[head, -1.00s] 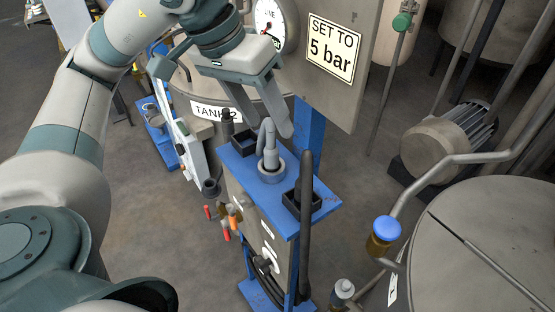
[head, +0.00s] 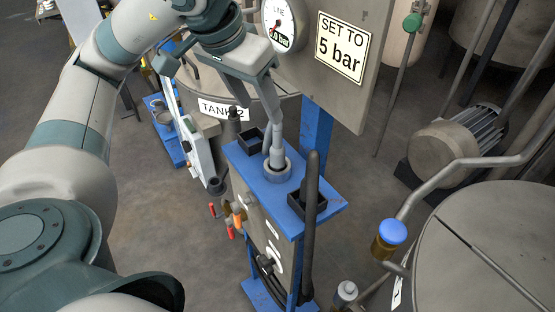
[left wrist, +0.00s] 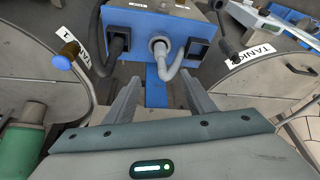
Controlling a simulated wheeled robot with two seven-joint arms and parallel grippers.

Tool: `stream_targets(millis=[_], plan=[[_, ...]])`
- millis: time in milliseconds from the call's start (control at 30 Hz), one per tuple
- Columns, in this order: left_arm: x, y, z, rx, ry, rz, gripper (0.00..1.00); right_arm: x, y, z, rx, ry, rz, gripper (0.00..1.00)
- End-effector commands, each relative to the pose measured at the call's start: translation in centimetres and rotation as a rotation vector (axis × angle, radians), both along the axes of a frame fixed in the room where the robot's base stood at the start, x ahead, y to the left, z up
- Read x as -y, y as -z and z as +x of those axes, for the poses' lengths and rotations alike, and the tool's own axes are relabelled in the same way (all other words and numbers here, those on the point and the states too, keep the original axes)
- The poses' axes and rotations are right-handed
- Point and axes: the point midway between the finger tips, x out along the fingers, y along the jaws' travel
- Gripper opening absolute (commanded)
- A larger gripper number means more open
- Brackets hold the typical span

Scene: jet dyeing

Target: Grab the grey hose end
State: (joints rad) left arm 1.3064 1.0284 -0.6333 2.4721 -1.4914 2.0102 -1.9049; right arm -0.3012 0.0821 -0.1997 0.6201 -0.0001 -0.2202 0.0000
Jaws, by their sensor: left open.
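The grey hose end (head: 277,158) stands upright in a round grey collar in the middle of the blue stand top (head: 318,217). It also shows in the left wrist view (left wrist: 159,48), with its grey hose (left wrist: 174,70) bending down from it. My left gripper (head: 270,118) is open, its fingers pointing down close to the hose end and partly covering its upper part in the head view. Contact cannot be told. My right gripper is out of view.
A thick black hose (head: 310,190) stands in a square black holder on the stand's near side; another black holder (head: 250,138) is on the far side. A gauge panel (head: 342,85) reading "SET TO 5 bar" rises behind. A tank (head: 480,245) stands at right.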

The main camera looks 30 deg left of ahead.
Motion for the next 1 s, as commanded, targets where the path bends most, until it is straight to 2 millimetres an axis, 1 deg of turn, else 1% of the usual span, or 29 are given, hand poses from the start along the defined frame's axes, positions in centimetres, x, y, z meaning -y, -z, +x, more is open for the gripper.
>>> stream_targets(millis=[500, 800, 1000], plan=[[0.2, 4.8, 1.9, -0.005, 0.0, -0.001, 0.5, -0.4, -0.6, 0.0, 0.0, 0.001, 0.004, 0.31], [0.2, 8.0, 3.3, -0.004, -0.002, 0.0, 0.5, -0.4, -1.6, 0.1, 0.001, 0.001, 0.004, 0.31], [0.3, 9.1, 3.8, -0.002, -0.001, 0.0, 0.5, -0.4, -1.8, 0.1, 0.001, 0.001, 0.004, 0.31]])
